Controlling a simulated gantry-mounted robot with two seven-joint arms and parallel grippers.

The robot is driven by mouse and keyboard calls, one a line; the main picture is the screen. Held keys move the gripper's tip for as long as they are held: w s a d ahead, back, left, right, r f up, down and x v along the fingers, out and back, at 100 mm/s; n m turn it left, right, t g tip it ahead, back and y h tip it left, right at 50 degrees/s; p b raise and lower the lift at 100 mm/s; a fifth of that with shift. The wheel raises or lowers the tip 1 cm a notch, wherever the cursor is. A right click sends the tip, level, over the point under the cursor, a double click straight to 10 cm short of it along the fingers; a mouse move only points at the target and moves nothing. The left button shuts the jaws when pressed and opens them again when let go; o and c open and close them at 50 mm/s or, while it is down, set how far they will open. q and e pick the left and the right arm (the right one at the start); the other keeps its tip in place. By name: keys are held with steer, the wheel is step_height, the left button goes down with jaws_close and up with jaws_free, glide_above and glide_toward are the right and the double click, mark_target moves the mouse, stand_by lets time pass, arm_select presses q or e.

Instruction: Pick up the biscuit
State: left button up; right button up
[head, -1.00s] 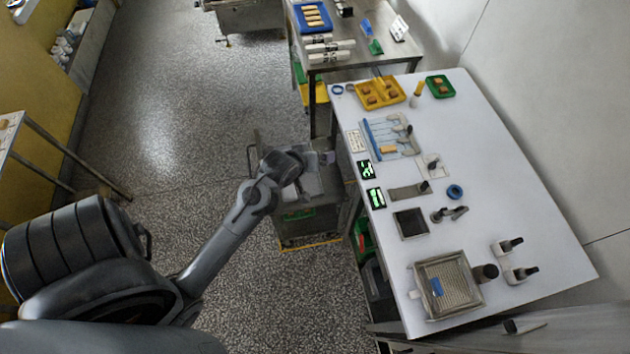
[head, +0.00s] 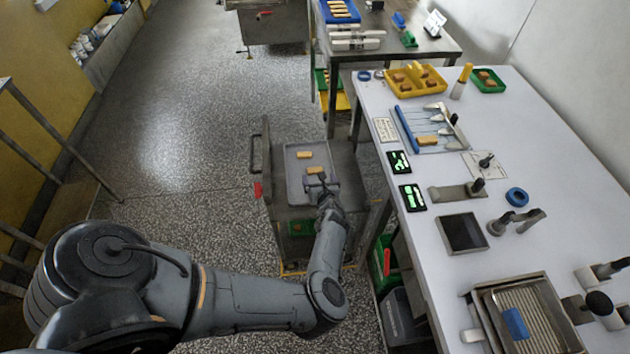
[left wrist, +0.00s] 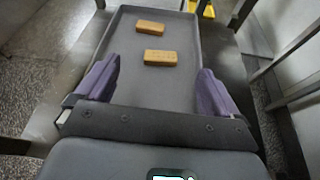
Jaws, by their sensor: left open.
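Two rectangular tan biscuits lie flat and apart in a shallow grey tray (head: 294,183) on a trolley. The far biscuit (head: 304,155) also shows in the left wrist view (left wrist: 150,27). The near biscuit (head: 315,170) shows in the left wrist view (left wrist: 160,58), just ahead of the gap between my fingers. My left gripper (left wrist: 156,88) is open and empty, its two purple fingers spread wide; in the head view (head: 321,184) it is at the tray's near right part, close to the near biscuit. My right gripper is out of view.
The white bench (head: 540,140) stands right of the trolley. A steel table with a blue tray stands behind. Open floor lies left.

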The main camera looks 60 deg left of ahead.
mark_target(315, 171)
arm_select(q)
steer(key=shift+w+d+f+n+b, duration=0.3)
steer(key=shift+d+f+n, duration=0.25)
steer(key=shift+f, duration=0.25)
steer(key=shift+w+f+b, duration=0.15)
steer(key=shift+f+b, duration=0.2)
steer(key=b+x, duration=0.3)
steer(key=x, duration=0.1)
steer(key=shift+a, duration=0.45)
steer(key=b+x, duration=0.4)
steer(key=shift+a+f, duration=0.2)
steer(key=shift+f, duration=0.1)
steer(key=shift+a, duration=0.3)
steer(key=shift+c, duration=0.2)
steer(key=shift+f, duration=0.1)
steer(key=c, duration=0.9)
